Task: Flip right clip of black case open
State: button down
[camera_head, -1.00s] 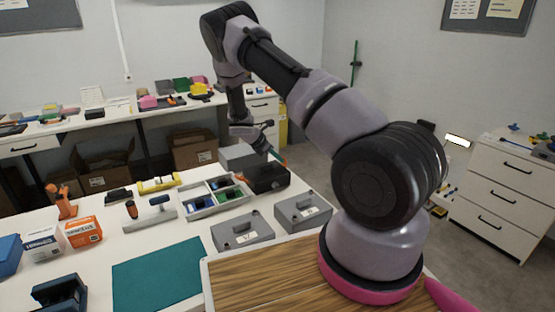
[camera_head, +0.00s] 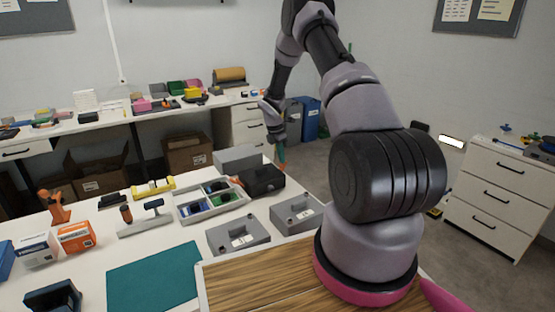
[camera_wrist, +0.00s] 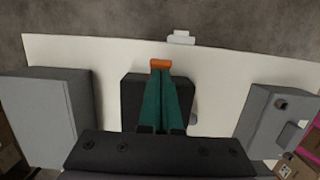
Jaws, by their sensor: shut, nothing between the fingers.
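The black case (camera_head: 262,181) lies at the far right end of the white table, and it shows below my fingers in the wrist view (camera_wrist: 130,97). My gripper (camera_head: 281,164) points down at the case's right rear part. In the wrist view its teal fingers with orange tips (camera_wrist: 161,64) are shut together with nothing between them. The tips overlap the case's upper edge there; I cannot tell whether they touch it. The fingers hide part of the case. The right clip cannot be made out in either view.
A plain grey box (camera_head: 237,158) stands behind the case. A divided tray (camera_head: 211,201) sits left of the black case. The table edge is close behind.

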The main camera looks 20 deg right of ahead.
jog(key=shift+d+f+y, duration=0.2)
jog(key=shift+d+y, duration=0.45)
jog(key=shift+y, duration=0.15)
jog(key=shift+w+a, duration=0.1)
jog(key=shift+a, duration=0.2)
jog(key=shift+d, duration=0.1)
jog(key=shift+a+f, duration=0.3)
jog(key=shift+a, duration=0.35)
